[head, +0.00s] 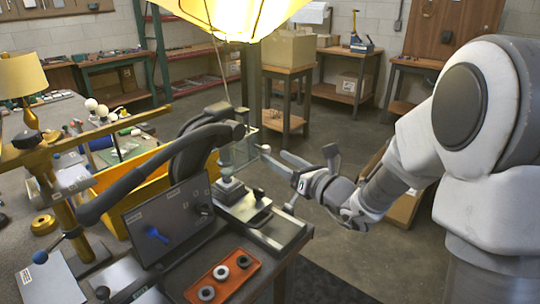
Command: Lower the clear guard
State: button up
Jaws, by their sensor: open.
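The clear guard (246,147) appears as a see-through panel with faint edges beside the press head; its outline is hard to make out. Behind and left of it stands a dark press (190,155) with a curved body. A pale part (230,184) sits under the press head on a metal base (250,208). My gripper (275,152) reaches in from the right, its fingers pointing left toward the guard. It is open, with nothing seen between the fingers. Whether a finger touches the guard I cannot tell.
An orange tray (222,278) with several rings lies at the bench's front. A dark screen (168,222) stands left of the press base. A yellow bin (120,200) is behind it. A yellow lampshade (240,15) hangs above. Open floor lies right of the bench.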

aim_at(269, 153)
jog(key=shift+x, duration=1.9)
grip_shut()
